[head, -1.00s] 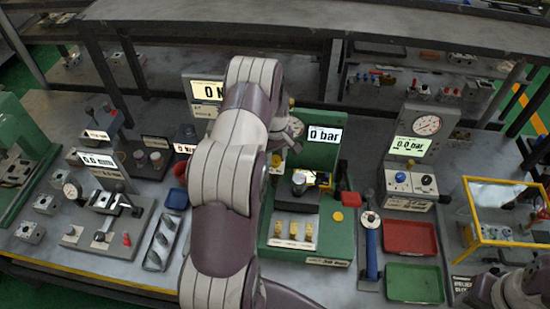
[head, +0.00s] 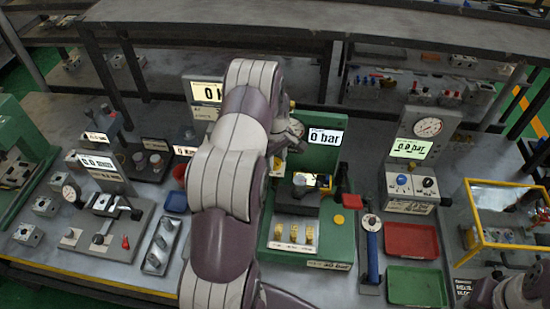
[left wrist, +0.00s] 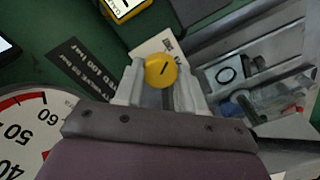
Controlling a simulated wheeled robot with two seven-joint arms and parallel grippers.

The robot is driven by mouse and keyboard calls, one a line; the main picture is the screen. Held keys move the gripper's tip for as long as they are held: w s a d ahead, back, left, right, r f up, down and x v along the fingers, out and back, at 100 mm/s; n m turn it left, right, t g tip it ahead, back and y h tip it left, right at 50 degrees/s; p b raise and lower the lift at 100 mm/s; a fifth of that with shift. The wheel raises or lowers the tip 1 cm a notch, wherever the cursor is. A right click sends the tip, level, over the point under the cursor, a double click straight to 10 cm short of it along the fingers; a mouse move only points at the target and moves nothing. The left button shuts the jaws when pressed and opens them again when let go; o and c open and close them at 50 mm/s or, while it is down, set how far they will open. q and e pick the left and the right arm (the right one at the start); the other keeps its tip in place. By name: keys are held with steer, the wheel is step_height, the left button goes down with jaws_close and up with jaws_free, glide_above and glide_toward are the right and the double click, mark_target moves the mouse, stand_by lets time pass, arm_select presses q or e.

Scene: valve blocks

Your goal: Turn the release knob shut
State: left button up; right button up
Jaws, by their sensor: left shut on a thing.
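The release knob (left wrist: 161,70) is a round yellow knob with a short black line, seen in the left wrist view. My left gripper (left wrist: 160,82) is shut on it, with a pale finger at each side. The knob's black line is tilted, rising to the right. In the head view my left arm reaches over the green test stand (head: 345,238) and hides the knob. The stand's display (head: 325,137) reads 0 bar. My right gripper is not in view; only part of that arm shows at the lower right.
A dial gauge (left wrist: 25,130) is close beside my left gripper. Right of the stand are a red tray (head: 410,240), a green tray (head: 416,286) and a blue-handled tool (head: 372,250). A yellow-framed clear box (head: 476,242) stands at the far right.

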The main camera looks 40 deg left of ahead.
mark_target(276, 162)
arm_select(q)
steer(key=o, duration=1.1)
steer(key=shift+w+r, duration=0.1)
steer(key=shift+c, duration=0.2)
steer(key=shift+d, duration=0.1)
step_height(276, 162, up, 13)
steer(key=b, duration=0.1)
steer(key=shift+b, duration=0.35)
